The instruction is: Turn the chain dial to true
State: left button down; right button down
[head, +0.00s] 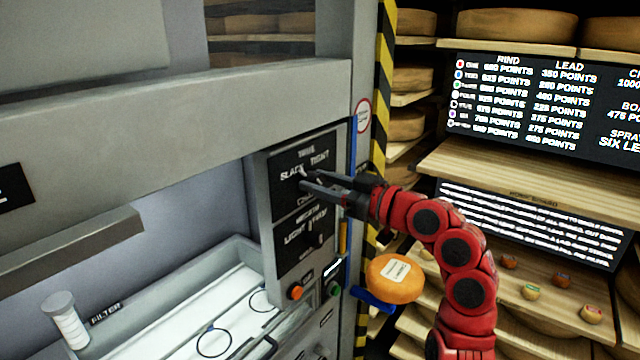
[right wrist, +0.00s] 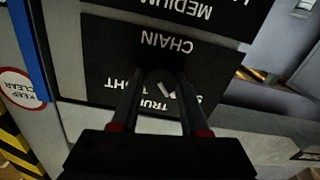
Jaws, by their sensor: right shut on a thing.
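The chain dial (head: 316,181) is a dark knob on a black panel (head: 287,165) marked SLACK, TRUE and TIGHT, with CHAIN below it. My right gripper (head: 312,186) reaches in from the right and is shut on the dial. In the right wrist view the panel (right wrist: 215,72) appears upside down. There my gripper's fingers (right wrist: 160,78) stand on either side of the knob. A short pale mark (right wrist: 163,89) shows between them, close to the TRUE lettering; its exact setting is hard to tell. The fingers hide much of the dial. My left gripper is not in view.
A second dial panel (head: 301,249) sits just below. An orange button (head: 296,291) and a green button (head: 334,289) are lower on the machine. A yellow-black striped post (head: 383,80) and an orange cheese wheel (head: 394,279) are to the right.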

jog(key=shift+f+m+b, duration=0.1)
jog(key=shift+m+b, duration=0.2)
jog(key=shift+m, duration=1.6)
jog(key=m+p, duration=0.1)
jog(key=m, duration=0.3)
jog(key=shift+m, duration=0.3)
jog(key=shift+c, duration=2.1)
grip_release()
jog(key=shift+d, duration=0.1)
jog(key=shift+s+d, duration=0.15)
jog(key=shift+d, duration=0.1)
jog(key=b+v, duration=0.4)
jog(key=v, duration=1.2)
jog(key=shift+s+d, duration=0.2)
jog(key=shift+d, duration=0.15)
